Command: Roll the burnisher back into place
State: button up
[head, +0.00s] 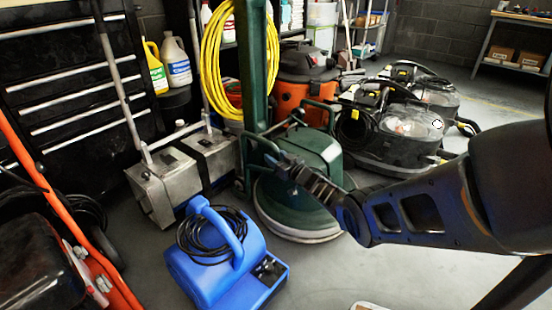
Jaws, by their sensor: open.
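The green burnisher (310,157) stands upright on the floor in the middle of the head view, with a round skirted base and a tall green column. A coiled yellow cord (211,60) hangs at its column. My arm reaches in from the right. My gripper (274,160) is open and overlaps the left front of the burnisher's green housing, close to a green bar there. I cannot tell whether the fingers touch it or surround the bar. My arm hides part of the burnisher's right front.
A blue air mover (205,262) with a black cord sits in front. Metal boxes (170,185) with handles stand to the left. An orange vacuum (291,95) and black floor machines (395,135) stand behind. An orange-framed machine (75,255) is at left.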

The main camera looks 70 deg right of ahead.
jog(key=shift+s, duration=0.2)
jog(key=p+v, duration=0.4)
jog(key=v, duration=0.2)
jog(key=shift+s+a+r+p, duration=0.15)
jog(key=shift+s+a+p, duration=0.1)
jog(key=shift+p, duration=0.1)
jog(key=shift+s+a, duration=0.2)
jog(key=shift+s, duration=0.2)
jog(key=shift+f, duration=0.2)
